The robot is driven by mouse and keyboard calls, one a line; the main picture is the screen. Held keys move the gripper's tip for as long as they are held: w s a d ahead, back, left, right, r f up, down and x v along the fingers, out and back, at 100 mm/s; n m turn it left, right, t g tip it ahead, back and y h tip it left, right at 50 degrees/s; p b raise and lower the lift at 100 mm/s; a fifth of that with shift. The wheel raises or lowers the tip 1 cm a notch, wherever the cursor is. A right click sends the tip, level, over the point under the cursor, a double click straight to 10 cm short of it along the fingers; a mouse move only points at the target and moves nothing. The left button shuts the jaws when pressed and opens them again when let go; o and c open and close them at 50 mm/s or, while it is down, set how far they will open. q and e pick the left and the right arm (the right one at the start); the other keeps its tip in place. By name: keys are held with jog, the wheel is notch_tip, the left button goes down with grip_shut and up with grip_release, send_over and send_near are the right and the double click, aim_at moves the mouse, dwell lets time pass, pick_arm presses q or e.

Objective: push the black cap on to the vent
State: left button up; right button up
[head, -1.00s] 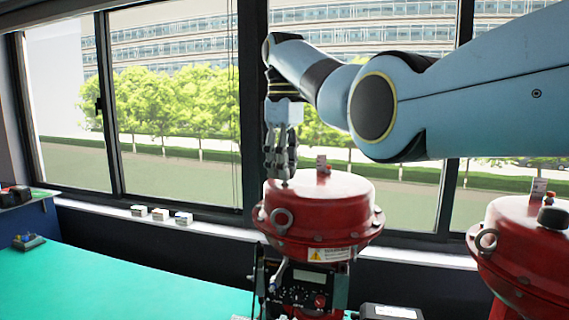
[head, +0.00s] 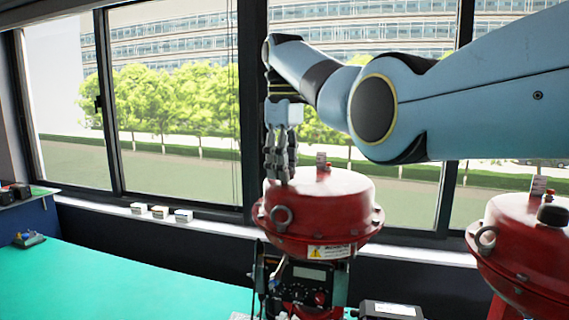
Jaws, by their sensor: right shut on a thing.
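My right gripper (head: 280,176) points down at the top of the near red actuator dome (head: 335,195), on its left side. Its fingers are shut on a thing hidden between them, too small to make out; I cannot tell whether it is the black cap. The vent is not distinguishable under the fingertips. A black cap (head: 552,217) sits on top of the second red dome (head: 520,250) at the right. My left gripper is not in view.
A positioner box with a display and red knob (head: 319,298) is below the near dome. A dark box (head: 392,310) stands to its right. The green bench (head: 120,285) is mostly clear. Small white boxes (head: 160,212) line the sill.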

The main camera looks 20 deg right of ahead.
jog(key=shift+f, duration=0.2)
jog(key=o, duration=0.8)
jog(key=shift+o, duration=0.2)
